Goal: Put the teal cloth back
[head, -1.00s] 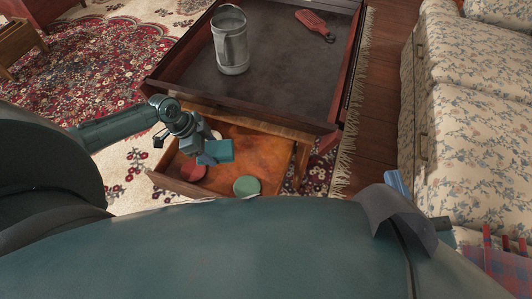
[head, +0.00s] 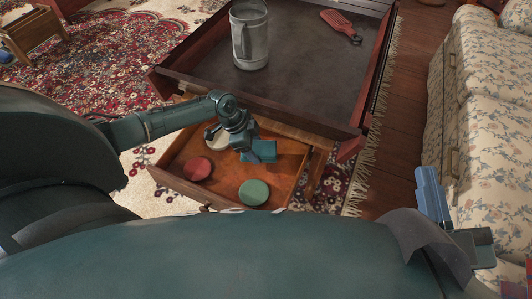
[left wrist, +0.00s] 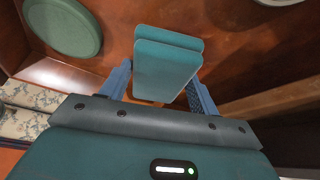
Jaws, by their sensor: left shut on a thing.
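The teal cloth (head: 262,151) is a small folded block over the right rear part of an open wooden drawer (head: 290,166). My left gripper (head: 244,154) is shut on it. In the left wrist view the cloth (left wrist: 166,66) shows stacked layers between the two blue fingers. I cannot tell whether it touches the drawer floor. My right gripper (head: 432,196) is low at the right of the head view, apart from the drawer; a blue finger shows, but its opening is unclear.
The drawer also holds a red disc (head: 198,168), a green disc (head: 254,193) and a pale round item (head: 215,141). A floral sofa (head: 490,110) stands at right.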

